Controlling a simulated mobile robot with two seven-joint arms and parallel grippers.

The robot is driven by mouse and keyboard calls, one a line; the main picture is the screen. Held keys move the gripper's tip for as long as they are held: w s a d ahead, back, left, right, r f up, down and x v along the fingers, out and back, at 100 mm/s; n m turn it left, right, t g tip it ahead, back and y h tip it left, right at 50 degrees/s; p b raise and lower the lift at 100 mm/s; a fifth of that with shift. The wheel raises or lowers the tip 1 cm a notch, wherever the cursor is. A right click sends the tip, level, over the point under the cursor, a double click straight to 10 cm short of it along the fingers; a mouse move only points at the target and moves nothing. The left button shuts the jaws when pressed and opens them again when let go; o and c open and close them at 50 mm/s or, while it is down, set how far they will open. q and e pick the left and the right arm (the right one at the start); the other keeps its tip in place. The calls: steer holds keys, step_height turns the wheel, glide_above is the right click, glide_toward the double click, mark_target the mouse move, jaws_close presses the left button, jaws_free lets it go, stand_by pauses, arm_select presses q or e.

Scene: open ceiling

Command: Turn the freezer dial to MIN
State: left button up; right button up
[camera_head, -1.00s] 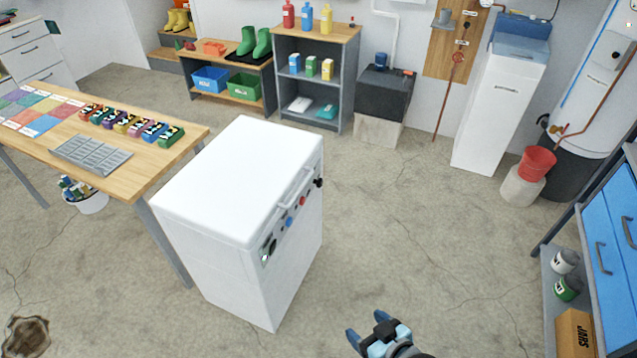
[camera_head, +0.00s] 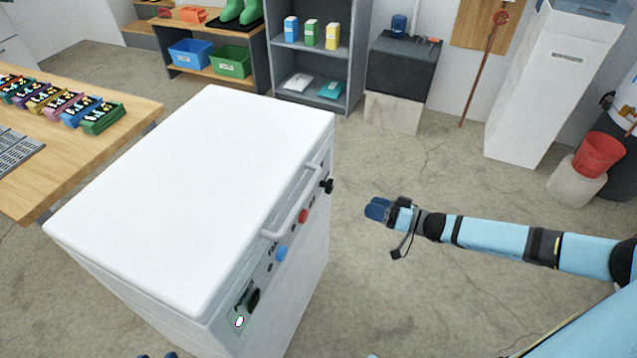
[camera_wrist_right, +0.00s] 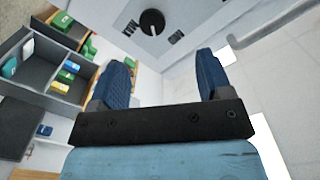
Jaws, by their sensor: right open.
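The white freezer (camera_head: 200,180) stands in the middle of the head view, lid shut. Its black dial (camera_head: 327,186) is at the far end of the front panel. Small dark tips at the bottom edge seem to be my left gripper (camera_head: 157,355), mostly cut off.
The freezer's handle (camera_head: 292,205), red button (camera_head: 303,216) and blue button (camera_head: 281,254) are near the dial. A wooden table (camera_head: 130,125) stands at the left. A shelf (camera_head: 318,60) and a black box (camera_head: 403,68) are behind.

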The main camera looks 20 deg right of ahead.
mark_target(332, 187)
arm_select(q)
steer(key=d+r+t+b, duration=0.1)
steer(key=w+r+h+b, duration=0.1)
steer(key=r, duration=0.1)
steer(key=w+d+r+t+b, duration=0.1)
steer(key=shift+w+d+r+t+h, duration=0.15)
steer(key=shift+w+d+t+h, duration=0.15)
steer(key=shift+d+h, duration=0.1)
arm_select(e)
steer(key=x, duration=0.4)
steer(key=d+x, duration=0.1)
steer(key=x, duration=0.4)
steer(key=w+x, duration=0.1)
steer(key=x, duration=0.4)
steer(key=shift+w+d, duration=0.1)
steer(key=shift+d, duration=0.15)
arm_select(q)
steer(key=shift+a, duration=0.1)
arm_select(e)
steer(key=c, duration=0.9)
